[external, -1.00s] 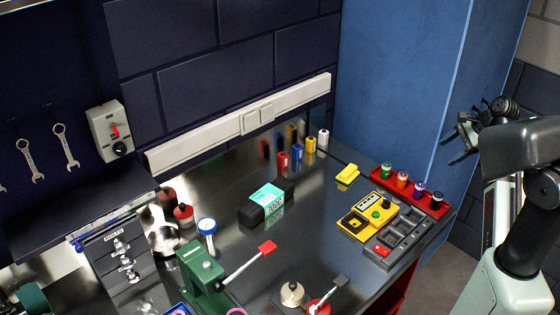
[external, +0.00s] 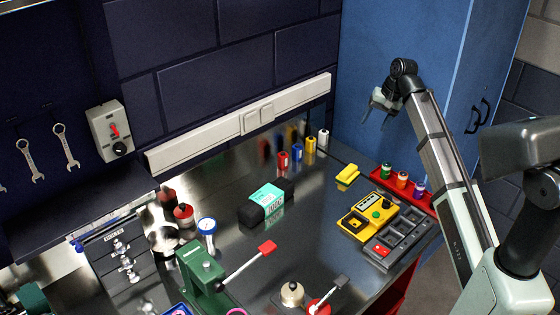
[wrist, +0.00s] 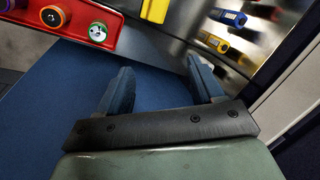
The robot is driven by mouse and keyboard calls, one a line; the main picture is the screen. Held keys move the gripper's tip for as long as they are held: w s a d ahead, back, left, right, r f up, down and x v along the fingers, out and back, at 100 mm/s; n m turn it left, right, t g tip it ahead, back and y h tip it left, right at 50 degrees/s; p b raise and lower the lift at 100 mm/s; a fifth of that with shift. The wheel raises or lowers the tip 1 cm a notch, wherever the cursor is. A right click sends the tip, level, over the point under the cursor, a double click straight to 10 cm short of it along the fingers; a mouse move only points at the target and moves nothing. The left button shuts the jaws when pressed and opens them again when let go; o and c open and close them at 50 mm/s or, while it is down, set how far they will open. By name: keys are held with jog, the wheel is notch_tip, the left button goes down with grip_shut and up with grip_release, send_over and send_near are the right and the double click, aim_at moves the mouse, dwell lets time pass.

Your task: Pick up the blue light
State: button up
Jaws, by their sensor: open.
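The blue light (external: 297,151) is a small upright cylinder at the back of the metal bench, in a row between a red one (external: 283,160) and a yellow one (external: 310,145). In the wrist view the blue light (wrist: 228,17) lies near the top, right of centre. My gripper (external: 379,106) is open and empty, raised in front of the blue panel, to the right of the blue light and apart from it. Both fingers of my gripper (wrist: 160,72) show in the wrist view with nothing between them.
A white cylinder (external: 323,138) ends the row. A yellow block (external: 347,174), a red tray (external: 433,202) with coloured spools and a yellow meter (external: 367,215) stand on the right. A black-and-teal box (external: 266,201) lies mid-bench. The bench between box and block is clear.

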jog(key=w+a+f+n+h, duration=0.1)
jog(key=w+a+n, duration=0.15)
jog(key=a, duration=0.35)
jog(key=w+a+f+n, duration=0.1)
jog(key=a+n, duration=0.2)
jog(key=a, duration=0.3)
jog(key=n+h, duration=0.1)
jog(key=n, duration=0.4)
send_near(299, 144)
jog(key=f, duration=0.7)
jog(key=shift+a+f, duration=0.1)
jog(key=shift+a, duration=0.25)
jog(key=shift+w+a+f, duration=0.15)
jog(key=shift+f, duration=0.75)
jog(key=shift+w+a+f, duration=0.1)
jog(key=shift+f, duration=0.75)
jog(key=shift+w+a+f, duration=0.15)
jog(key=shift+f, duration=0.75)
jog(key=shift+c, duration=0.2)
jog(key=c, duration=1.1)
jog(key=shift+r, duration=0.15)
